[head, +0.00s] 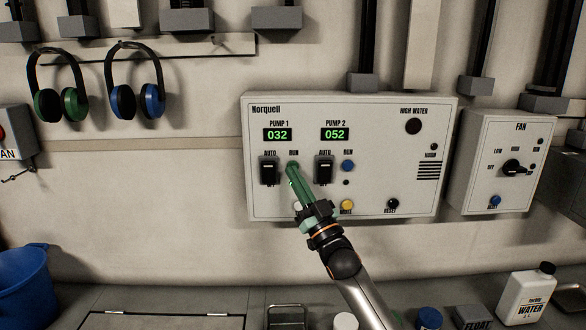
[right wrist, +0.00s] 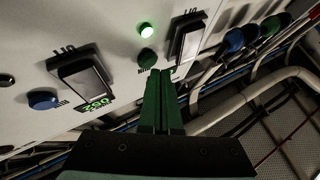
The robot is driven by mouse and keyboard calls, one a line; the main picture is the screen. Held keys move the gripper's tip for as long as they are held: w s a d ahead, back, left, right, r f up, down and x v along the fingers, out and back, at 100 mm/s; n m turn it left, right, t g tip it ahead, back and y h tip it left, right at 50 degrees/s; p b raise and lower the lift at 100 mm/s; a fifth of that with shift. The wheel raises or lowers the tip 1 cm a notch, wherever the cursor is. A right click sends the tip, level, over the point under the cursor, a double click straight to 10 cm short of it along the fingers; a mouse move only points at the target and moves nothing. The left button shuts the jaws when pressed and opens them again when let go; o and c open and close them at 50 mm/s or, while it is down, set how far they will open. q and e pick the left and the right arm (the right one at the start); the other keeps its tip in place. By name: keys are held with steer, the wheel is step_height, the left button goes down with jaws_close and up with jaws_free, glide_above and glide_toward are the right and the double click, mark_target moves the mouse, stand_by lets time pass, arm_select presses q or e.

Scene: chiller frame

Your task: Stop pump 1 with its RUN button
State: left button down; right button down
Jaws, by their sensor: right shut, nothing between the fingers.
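The grey Norquell panel (head: 375,195) is on the wall, with PUMP 1 display (head: 278,135) reading 032. My right gripper (head: 292,167) is shut and empty, its green fingers reaching up to the pump 1 RUN position. In the right wrist view, the green pump 1 RUN button (right wrist: 147,57) shows just beyond the fingertips (right wrist: 160,73). I cannot tell whether they touch it. A lit green lamp (right wrist: 146,28) is beside that button; my gripper hides it in the head view. The black pump 1 AUTO switch (head: 269,170) is left of the fingers. My left gripper is not in view.
Right of the fingers are the pump 2 switch (head: 324,170) and blue RUN button (head: 348,166); its display (head: 335,134) reads 052. A yellow button (head: 347,205) and black RESET knob (head: 393,204) are lower. A FAN box (head: 482,185) hangs at right.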

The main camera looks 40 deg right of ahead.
steer(key=shift+w, duration=0.1)
stand_by(0.4)
steer(key=shift+w+d, duration=0.3)
stand_by(0.4)
steer(key=shift+s+a+p, duration=0.4)
steer(key=shift+s+a, duration=0.2)
steer(key=shift+s, duration=0.15)
steer(key=s+a+p, duration=0.3)
steer(key=s+a, duration=0.1)
steer(key=shift+s, duration=0.3)
